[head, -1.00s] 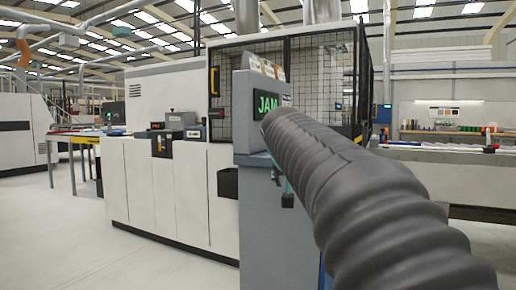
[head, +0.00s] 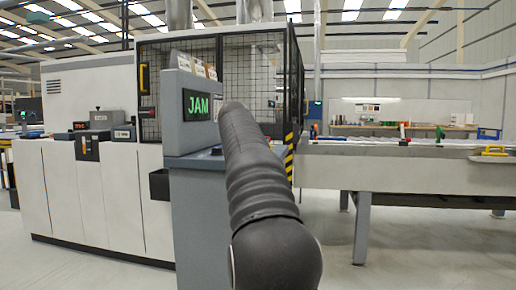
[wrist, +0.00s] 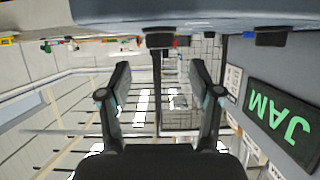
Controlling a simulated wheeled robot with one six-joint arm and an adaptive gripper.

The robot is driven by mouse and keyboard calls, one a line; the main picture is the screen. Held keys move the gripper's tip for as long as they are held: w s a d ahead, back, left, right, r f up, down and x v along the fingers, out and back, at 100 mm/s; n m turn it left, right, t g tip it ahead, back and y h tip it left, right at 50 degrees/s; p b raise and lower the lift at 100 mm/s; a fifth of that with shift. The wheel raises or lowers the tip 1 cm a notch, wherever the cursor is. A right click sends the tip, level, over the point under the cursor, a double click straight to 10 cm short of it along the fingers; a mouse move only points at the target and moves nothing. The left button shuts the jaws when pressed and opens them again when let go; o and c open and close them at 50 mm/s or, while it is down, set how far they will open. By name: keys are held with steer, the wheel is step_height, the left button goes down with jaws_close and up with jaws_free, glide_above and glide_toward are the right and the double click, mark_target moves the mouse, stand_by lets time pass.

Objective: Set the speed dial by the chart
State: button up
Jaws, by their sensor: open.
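A grey console (head: 205,225) stands in front of the machine, its dark display (head: 197,105) reading JAM in green. The display also shows upside down at the right of the wrist view (wrist: 281,119). Small printed cards (head: 199,67) stand on top of the console; their print is too small to read, and I cannot tell whether one is the chart. I cannot make out the speed dial. My gripper (wrist: 160,68) is open and empty, beside the display in the wrist view; in the head view my arm hides it.
A caged machine (head: 225,75) stands behind the console, with yellow-black striping at its corner. A long conveyor bed (head: 400,170) runs to the right, bearing a yellow-handled item (head: 490,151). Open floor lies in front at left and right.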

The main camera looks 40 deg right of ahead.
steer(key=p+x, duration=0.1)
steer(key=x, duration=0.5)
steer(key=shift+w+d+f, duration=0.15)
steer(key=c, duration=1.1)
